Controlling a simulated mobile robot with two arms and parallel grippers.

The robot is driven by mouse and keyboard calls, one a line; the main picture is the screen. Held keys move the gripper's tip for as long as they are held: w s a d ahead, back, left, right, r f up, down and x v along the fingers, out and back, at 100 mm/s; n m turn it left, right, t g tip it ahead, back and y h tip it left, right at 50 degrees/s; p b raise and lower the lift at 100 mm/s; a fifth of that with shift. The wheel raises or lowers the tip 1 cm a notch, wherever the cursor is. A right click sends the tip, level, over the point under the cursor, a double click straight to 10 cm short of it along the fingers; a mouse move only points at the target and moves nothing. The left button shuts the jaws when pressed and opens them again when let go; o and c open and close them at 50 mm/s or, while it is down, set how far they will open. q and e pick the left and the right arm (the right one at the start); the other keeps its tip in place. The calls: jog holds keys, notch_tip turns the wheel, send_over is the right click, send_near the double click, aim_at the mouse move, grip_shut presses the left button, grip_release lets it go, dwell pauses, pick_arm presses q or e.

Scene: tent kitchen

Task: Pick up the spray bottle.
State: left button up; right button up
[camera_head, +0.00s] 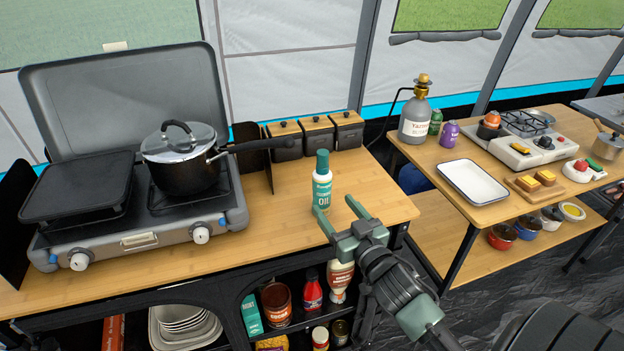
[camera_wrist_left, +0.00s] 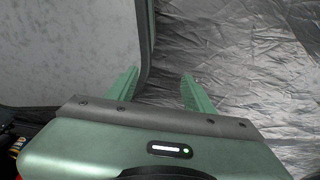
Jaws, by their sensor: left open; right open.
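A white and green bottle with a dark green cap and an "OIL" label (camera_head: 322,190) stands upright near the front right of the wooden counter. It is the only bottle on that counter top and seems to be the spray bottle. My right gripper (camera_head: 336,210) is open, with its fingers pointing at the bottle from the front right. The left fingertip overlaps the bottle's base in the picture; I cannot tell if they touch. No object shows between the fingers. My left gripper (camera_wrist_left: 158,88) is open and empty in the left wrist view, over grey ground sheeting, and the bottle is not seen there.
A camping stove (camera_head: 140,236) with a lidded pot (camera_head: 185,165) fills the counter's left. Wooden-lidded canisters (camera_head: 318,131) stand behind the bottle. Shelves below hold a ketchup-like red bottle (camera_head: 312,290) and cans. A second table (camera_head: 430,165) stands right. Counter around the bottle is clear.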

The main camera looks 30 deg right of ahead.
aim_at(326, 193)
jog(key=shift+w+r, duration=0.15)
jog(key=shift+w, duration=0.25)
jog(key=shift+w+d+r, duration=0.1)
jog(key=shift+w, duration=0.25)
jog(key=shift+w+d+r+p, duration=0.1)
jog(key=shift+w+p, duration=0.1)
jog(key=shift+w, duration=0.15)
jog(key=shift+w+r+p, duration=0.1)
jog(key=shift+w+p, duration=0.05)
jog(key=shift+w, duration=0.2)
jog(key=w, duration=0.3)
jog(key=shift+w+d+p, duration=0.2)
jog(key=shift+w+p, duration=0.2)
jog(key=shift+w, duration=0.35)
jog(key=c, duration=1.5)
pick_arm(q)
jog(key=shift+s+r, duration=0.75)
jog(key=shift+s, duration=0.25)
